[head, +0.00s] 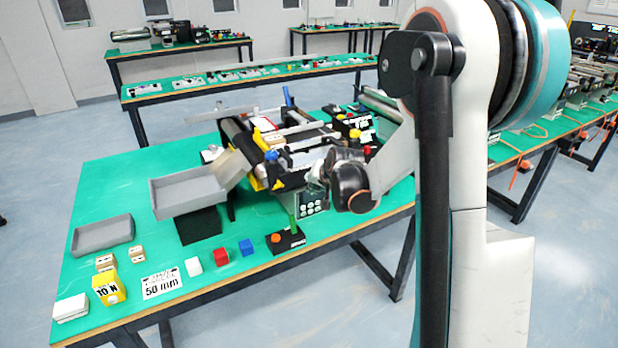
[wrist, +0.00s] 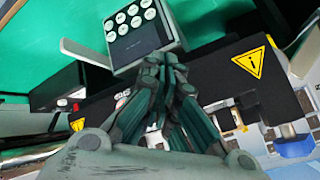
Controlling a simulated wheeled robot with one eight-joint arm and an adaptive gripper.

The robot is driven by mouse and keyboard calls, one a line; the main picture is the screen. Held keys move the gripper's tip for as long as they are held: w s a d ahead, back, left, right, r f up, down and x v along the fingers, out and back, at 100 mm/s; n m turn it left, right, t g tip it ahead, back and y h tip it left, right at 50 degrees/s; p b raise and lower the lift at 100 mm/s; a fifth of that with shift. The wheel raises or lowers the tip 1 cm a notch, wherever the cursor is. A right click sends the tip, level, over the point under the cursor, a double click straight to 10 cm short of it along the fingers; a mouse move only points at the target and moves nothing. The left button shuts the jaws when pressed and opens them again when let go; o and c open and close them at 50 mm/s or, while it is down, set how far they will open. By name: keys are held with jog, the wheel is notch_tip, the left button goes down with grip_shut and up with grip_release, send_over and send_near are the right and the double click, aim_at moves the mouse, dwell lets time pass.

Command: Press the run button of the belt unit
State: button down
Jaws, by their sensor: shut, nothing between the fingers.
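The belt unit (head: 262,150) stands on the green table, with a dark belt, yellow side parts and black side plates. Its control panel (head: 312,204) hangs at the near side. In the wrist view the panel (wrist: 146,42) shows white round buttons in two rows and a dark display. Which button is the run button I cannot read. My gripper (wrist: 165,62) is shut and empty, its fingertips overlapping the panel's lower edge in the wrist view, below the buttons. I cannot tell whether they touch it. In the head view my gripper (head: 318,180) is just above the panel, partly hidden.
A black box with an orange button (head: 285,240) and a green post stands in front of the unit. Grey trays (head: 102,235) are further left. Yellow warning signs (wrist: 248,63) mark the unit's black side.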

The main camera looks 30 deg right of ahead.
jog(key=shift+w, duration=0.15)
jog(key=shift+w, duration=0.3)
